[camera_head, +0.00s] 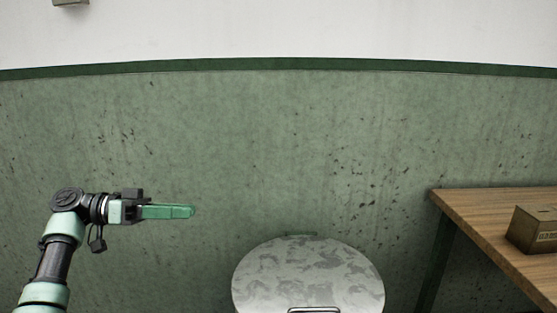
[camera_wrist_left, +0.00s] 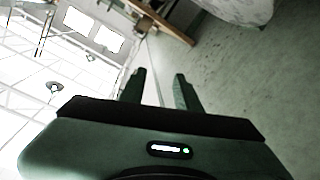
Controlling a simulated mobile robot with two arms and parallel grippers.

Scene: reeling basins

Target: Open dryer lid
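The dryer lid (camera_head: 308,273) is a round, mottled grey-white disc at the bottom middle of the head view. It looks closed. Its handle (camera_head: 314,310) is a dark-edged bar at the near side, cut by the frame's bottom edge. My right gripper is in neither view.
A wooden table (camera_head: 470,215) stands at the right with a brown box (camera_head: 534,230) on it. A green and white wall (camera_head: 250,140) is behind the lid. The space between my left gripper and the lid is clear.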

